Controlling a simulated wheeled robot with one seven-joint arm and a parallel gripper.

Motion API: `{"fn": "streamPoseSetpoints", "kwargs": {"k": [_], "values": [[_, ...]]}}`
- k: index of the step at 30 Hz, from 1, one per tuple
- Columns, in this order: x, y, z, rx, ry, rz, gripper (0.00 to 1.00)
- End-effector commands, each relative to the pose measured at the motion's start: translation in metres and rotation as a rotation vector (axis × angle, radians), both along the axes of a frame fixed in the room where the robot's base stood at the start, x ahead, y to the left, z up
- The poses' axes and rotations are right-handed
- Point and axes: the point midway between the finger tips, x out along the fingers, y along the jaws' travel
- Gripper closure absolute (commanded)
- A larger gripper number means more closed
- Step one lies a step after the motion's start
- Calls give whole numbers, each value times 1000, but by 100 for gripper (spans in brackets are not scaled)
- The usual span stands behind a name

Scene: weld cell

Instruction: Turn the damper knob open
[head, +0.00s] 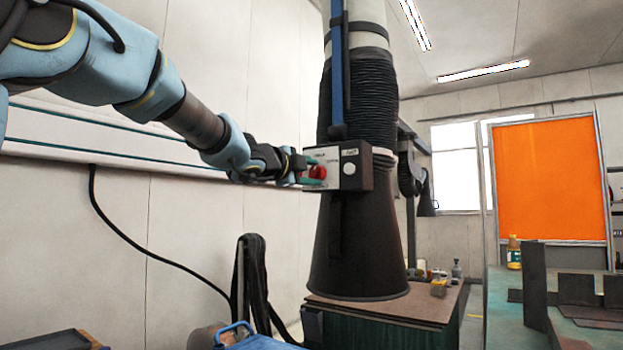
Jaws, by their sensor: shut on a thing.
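The damper knob (318,172) is red and sits on the left part of a control box's pale front face (333,157). The box is mounted on the black extraction hood (357,245), with a round white button (349,168) to the right of the knob. My gripper (311,171) reaches in from the left and is shut on the knob, with its greenish fingertips above and below it. The fingers partly hide the knob, and I cannot tell which way it is turned.
A black ribbed hose (366,100) rises above the hood. Below stands a cabinet with a brown top (425,303) holding small bottles. An orange welding screen (551,182) and metal plates are at the right. A black cable (150,249) hangs on the left wall.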

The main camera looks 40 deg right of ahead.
Motion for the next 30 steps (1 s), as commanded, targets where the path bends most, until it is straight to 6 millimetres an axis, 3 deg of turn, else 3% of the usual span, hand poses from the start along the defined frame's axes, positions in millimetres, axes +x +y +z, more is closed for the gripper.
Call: {"fn": "streamPoseSetpoints", "kwargs": {"k": [10,27,28,30], "values": [[0,0,-1,38,-146,-1,100],[-1,0,-1,47,-177,-1,100],[-1,0,-1,47,-177,-1,51],[0,0,-1,47,-177,-1,43]]}}
